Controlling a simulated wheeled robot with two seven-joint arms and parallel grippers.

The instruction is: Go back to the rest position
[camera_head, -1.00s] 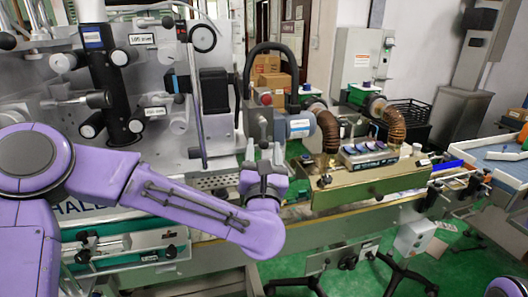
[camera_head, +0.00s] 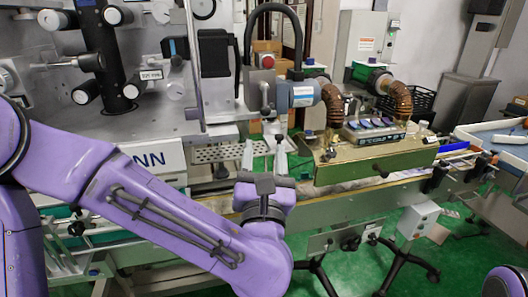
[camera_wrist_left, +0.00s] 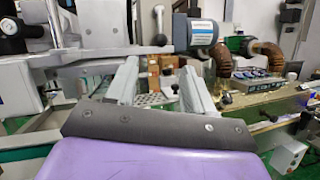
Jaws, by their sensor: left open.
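My left gripper (camera_head: 264,158) is in the lower middle of the head view, its two grey fingers apart and pointing away toward the machine. Nothing shows between the fingers. In the left wrist view the same gripper (camera_wrist_left: 158,82) has its fingers spread with a clear gap. The sleeve applicator machine (camera_head: 160,150) stands in front of it, with rollers and a metal panel at left. Its grey motor (camera_head: 297,95) is beyond the fingertips. My right gripper is not in view.
A conveyor (camera_head: 350,188) runs along the front toward the right. An olive housing (camera_head: 375,160) with brown hoses sits over it. A blue-lined tray (camera_head: 495,140) is at far right. Cardboard boxes (camera_head: 267,46) stand behind. The green floor (camera_head: 390,220) is partly clear.

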